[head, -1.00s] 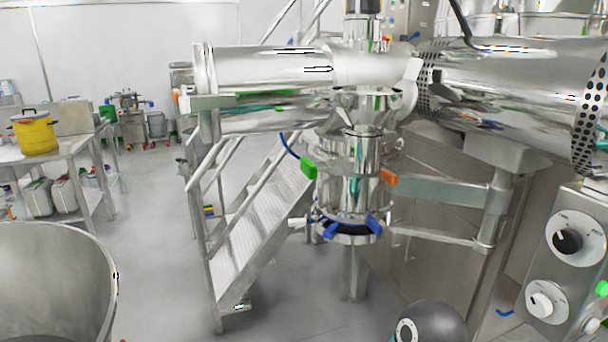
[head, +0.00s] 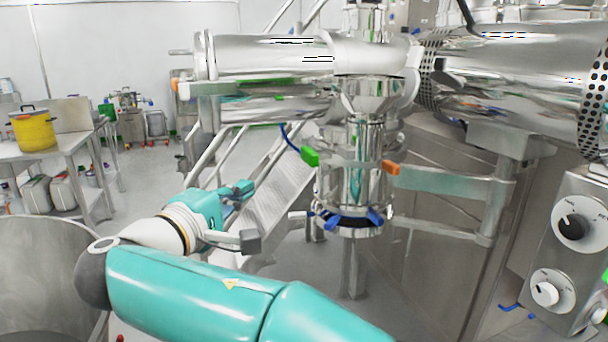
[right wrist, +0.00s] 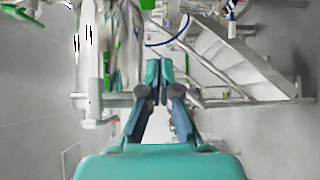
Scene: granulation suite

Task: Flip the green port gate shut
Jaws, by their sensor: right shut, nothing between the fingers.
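A green block-shaped handle (head: 310,157) sticks out on the left side of the upright steel port column (head: 352,188). It is the likeliest green port gate; I cannot tell from its shape how far open it stands. My right gripper (head: 246,187) is left of and a little below the green handle, clearly apart from it, with its fingers pointing away from me. In the right wrist view the two teal fingers (right wrist: 159,70) are together at their tips, with nothing seen between them. My left gripper is not in view.
An orange handle (head: 391,168) sits on the column's right side, above a ring with blue clamps (head: 346,217). Metal stairs (head: 270,205) rise behind my gripper. A control panel with knobs (head: 565,250) stands at right. A yellow bucket (head: 34,130) sits on a table at left.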

